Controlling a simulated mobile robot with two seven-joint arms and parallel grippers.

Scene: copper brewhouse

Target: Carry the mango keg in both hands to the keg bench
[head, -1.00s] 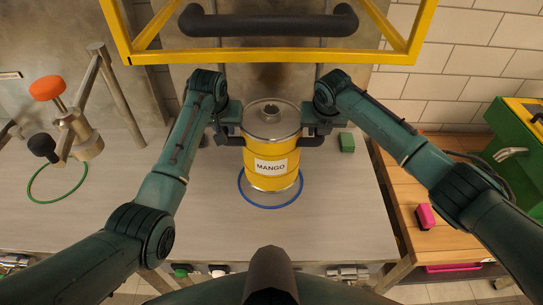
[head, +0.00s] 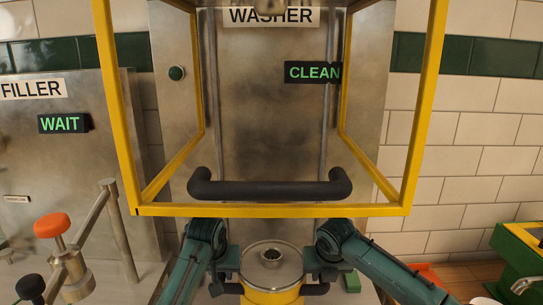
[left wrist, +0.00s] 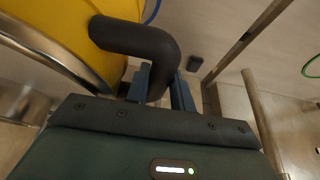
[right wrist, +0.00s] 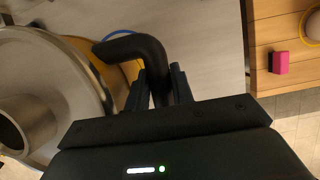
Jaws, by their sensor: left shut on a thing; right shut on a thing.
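The mango keg (head: 271,295) is a yellow drum with a steel top, low in the middle of the head view. Its lower part and label are cut off by the frame edge. My left gripper (head: 220,284) is at the keg's left side; in the left wrist view (left wrist: 160,88) its fingers are closed on a black handle of the keg. My right gripper (head: 323,284) is at the keg's right side; in the right wrist view (right wrist: 160,85) its fingers are closed on the other black handle. The keg bench cannot be told for certain.
The washer's yellow guard frame (head: 270,210) with its dark bar (head: 270,190) hangs just beyond the keg. A "CLEAN" display (head: 313,72) is lit. The filler tap with an orange knob (head: 52,225) stands left. A pink block (right wrist: 280,62) sits on a wooden surface (right wrist: 270,30).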

